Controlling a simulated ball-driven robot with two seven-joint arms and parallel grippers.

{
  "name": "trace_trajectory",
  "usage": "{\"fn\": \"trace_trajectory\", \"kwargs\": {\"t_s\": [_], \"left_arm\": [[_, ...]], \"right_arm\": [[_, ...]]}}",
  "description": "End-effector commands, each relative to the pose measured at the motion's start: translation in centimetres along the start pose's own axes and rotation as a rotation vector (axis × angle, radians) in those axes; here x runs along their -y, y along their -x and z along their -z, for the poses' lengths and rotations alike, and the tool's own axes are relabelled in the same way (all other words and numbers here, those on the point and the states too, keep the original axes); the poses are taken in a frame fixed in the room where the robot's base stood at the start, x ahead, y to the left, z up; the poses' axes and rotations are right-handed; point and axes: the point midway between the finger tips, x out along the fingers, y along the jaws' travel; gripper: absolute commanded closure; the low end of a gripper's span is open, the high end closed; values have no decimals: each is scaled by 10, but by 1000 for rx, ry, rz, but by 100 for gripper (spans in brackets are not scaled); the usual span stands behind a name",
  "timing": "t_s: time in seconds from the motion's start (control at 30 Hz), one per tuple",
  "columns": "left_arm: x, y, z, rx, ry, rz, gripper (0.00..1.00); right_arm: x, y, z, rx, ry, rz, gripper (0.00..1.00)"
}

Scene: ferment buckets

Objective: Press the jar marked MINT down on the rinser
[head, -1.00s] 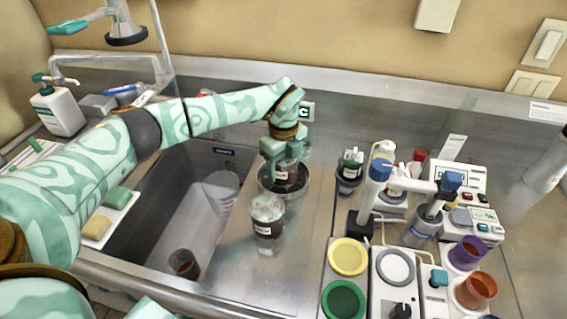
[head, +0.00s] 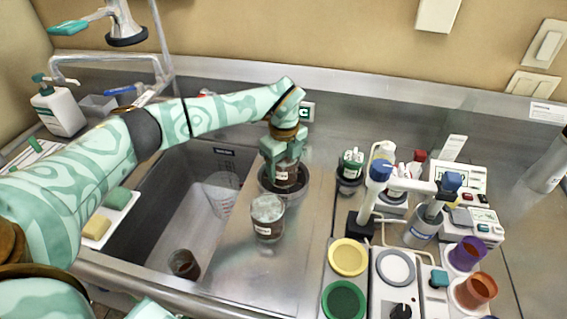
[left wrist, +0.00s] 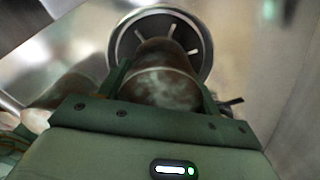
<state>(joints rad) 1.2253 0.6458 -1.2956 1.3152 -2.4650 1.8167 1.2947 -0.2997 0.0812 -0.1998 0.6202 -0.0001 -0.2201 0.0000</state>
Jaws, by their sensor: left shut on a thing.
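My left gripper (head: 284,160) is shut on a dark jar (head: 286,174) with a label too small to read. It holds the jar at the round rinser (head: 268,190), a dark dish with a metal rim set in the steel counter. In the left wrist view the jar (left wrist: 160,82) sits between the fingers, with the rinser's ring and spokes (left wrist: 122,42) behind it. I cannot tell whether the jar touches the rinser. A second, similar labelled jar (head: 267,220) stands on the counter just in front. My right gripper is not in view.
The sink (head: 165,215) lies to the left, with a clear graduated vessel (head: 222,192) and a brown cup (head: 184,264) in it. To the right stand a green-lidded jar (head: 350,166), a blue-and-white stand (head: 368,205), and yellow (head: 348,256) and green (head: 343,300) discs.

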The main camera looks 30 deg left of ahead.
Motion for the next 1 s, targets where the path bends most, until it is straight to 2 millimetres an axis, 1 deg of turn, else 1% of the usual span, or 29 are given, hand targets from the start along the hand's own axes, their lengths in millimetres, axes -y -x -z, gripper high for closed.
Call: {"fn": "trace_trajectory", "kwargs": {"t_s": [0.2,0.33,1.0], "left_arm": [[0,0,0,-1,0,-2,64],[0,5,0,0,0,-1,64],[0,71,0,0,0,2,64]], "right_arm": [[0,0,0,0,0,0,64],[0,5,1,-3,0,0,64],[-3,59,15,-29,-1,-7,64]]}}
